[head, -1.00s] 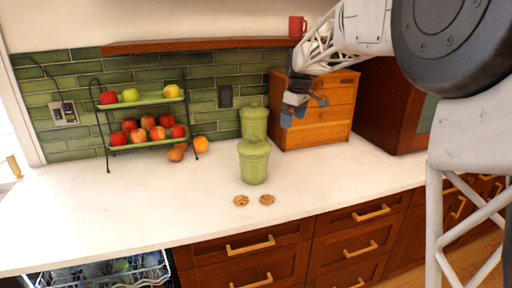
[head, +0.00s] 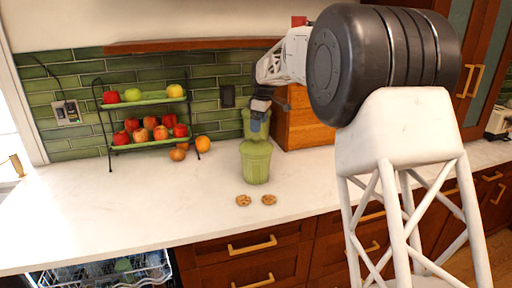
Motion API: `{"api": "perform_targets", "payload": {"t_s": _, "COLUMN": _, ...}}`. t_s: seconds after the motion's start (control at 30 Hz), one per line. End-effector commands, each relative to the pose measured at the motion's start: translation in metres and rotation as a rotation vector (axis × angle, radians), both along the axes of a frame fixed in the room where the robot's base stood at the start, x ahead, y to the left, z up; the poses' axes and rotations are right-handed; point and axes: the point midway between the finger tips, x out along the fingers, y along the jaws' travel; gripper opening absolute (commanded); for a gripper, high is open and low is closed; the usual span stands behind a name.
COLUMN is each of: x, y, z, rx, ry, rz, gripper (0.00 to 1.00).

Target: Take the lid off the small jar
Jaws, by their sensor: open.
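Two green ribbed jars stand on the white counter, one almost directly behind the other in the head view. The front jar (head: 256,166) has a green lid (head: 256,147) on top. The back jar (head: 247,125) is partly hidden by my gripper and the front jar; I cannot tell for sure which is the smaller. My gripper (head: 257,126) points down above the front jar's lid, overlapping the back jar in the picture. It is open and appears empty. Whether its fingers touch either jar is too small to tell.
Two cookies (head: 256,200) lie in front of the jars. A two-tier fruit stand (head: 108,148) stands to the left, with loose fruit beside it. A wooden drawer box (head: 305,125) is behind at right. An open dishwasher rack (head: 100,272) is at lower left. The left counter is clear.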

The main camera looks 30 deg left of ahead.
Motion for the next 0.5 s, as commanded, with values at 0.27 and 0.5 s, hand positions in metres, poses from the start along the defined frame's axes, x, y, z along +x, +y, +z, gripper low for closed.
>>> {"api": "perform_targets", "payload": {"t_s": 0.27, "x": 0.0, "y": 0.002, "z": -0.015, "rx": 0.0, "ry": 0.001, "rz": 0.0, "gripper": 1.0}}
{"api": "perform_targets", "payload": {"t_s": 0.5, "x": -0.001, "y": 0.003, "z": -0.026, "rx": 0.0, "ry": 0.0, "rz": -0.001, "gripper": 1.0}}
